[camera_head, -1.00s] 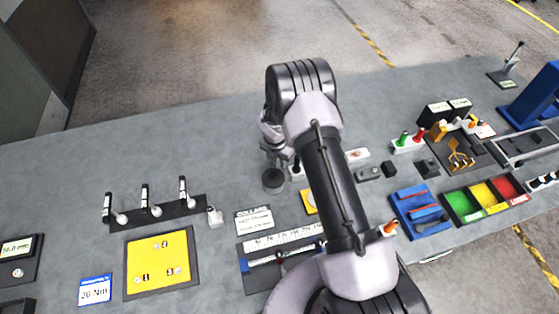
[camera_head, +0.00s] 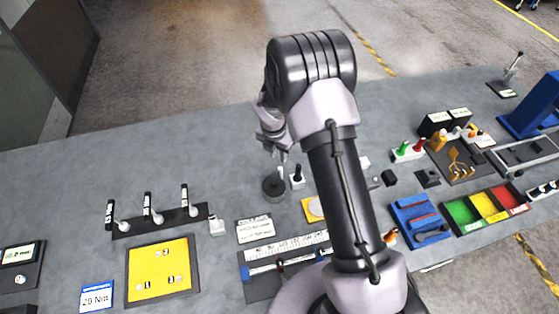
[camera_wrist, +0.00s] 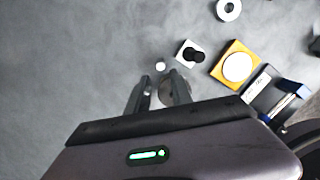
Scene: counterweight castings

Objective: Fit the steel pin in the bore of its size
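My gripper (camera_wrist: 159,78) points down, its two fingers apart with a gap between them. It also shows at the end of my arm in the head view (camera_head: 276,145), above the table. A small pale round spot (camera_wrist: 160,66) shows just beyond the fingertips; I cannot tell whether it is the steel pin's end. A grey round casting (camera_wrist: 175,92) lies partly behind the right finger; a dark cylinder (camera_head: 273,187) stands below the gripper in the head view. A white block with a black post (camera_wrist: 190,53) stands nearby. No bore can be made out clearly.
A yellow block with a pale disc (camera_wrist: 237,66) and a ring (camera_wrist: 228,9) lie to the right. A rack with several handles (camera_head: 160,220) and a yellow plate (camera_head: 160,268) are left. Coloured bins (camera_head: 483,204) stand right. My arm hides the middle; the back left table is clear.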

